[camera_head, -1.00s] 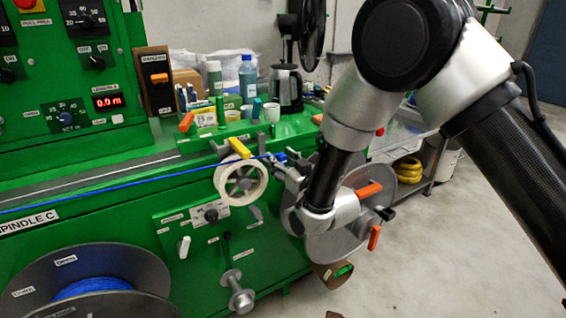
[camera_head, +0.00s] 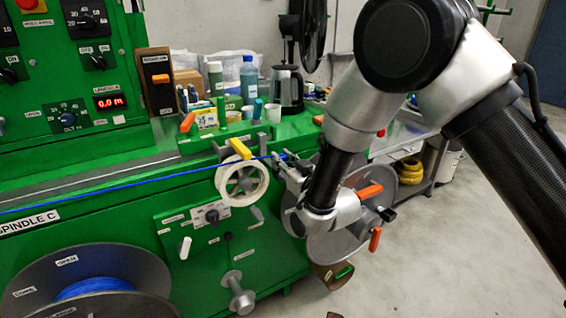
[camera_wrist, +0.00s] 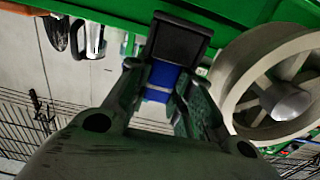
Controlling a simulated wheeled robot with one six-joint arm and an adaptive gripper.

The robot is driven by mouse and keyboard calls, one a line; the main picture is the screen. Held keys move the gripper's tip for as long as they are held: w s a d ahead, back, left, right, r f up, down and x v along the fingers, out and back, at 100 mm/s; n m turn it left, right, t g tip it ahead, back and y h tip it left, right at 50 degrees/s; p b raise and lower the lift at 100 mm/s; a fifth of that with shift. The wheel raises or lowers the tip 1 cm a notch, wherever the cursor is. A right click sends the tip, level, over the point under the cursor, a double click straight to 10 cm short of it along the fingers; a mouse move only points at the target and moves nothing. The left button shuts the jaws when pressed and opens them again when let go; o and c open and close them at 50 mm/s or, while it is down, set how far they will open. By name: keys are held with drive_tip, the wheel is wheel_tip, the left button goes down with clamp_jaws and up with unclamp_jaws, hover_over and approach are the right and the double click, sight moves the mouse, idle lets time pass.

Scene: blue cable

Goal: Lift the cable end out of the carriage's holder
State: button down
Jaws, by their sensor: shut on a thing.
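The blue cable (camera_head: 120,184) runs from the left edge over the top of a white pulley wheel (camera_head: 262,185) to my gripper (camera_head: 282,161). In the wrist view my gripper (camera_wrist: 158,92) is shut on the blue cable end (camera_wrist: 163,77), with one finger on each side. A dark square block (camera_wrist: 180,38) sits just beyond the fingertips; I cannot tell whether it is the carriage's holder or part of the end. The holder is not clear in the head view, where my gripper and wrist crowd that spot.
The yellow lever (camera_head: 239,149) stands just above the wheel, close to my gripper. The green machine (camera_head: 130,210) fills the left and centre. A kettle (camera_head: 288,88), bottles and cups stand behind. A large grey reel (camera_head: 350,240) with orange handles lies behind my wrist.

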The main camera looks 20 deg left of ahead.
sight(283, 156)
drive_tip(key=shift+r, duration=1)
idle(0.8)
drive_tip(key=shift+r, duration=2.75)
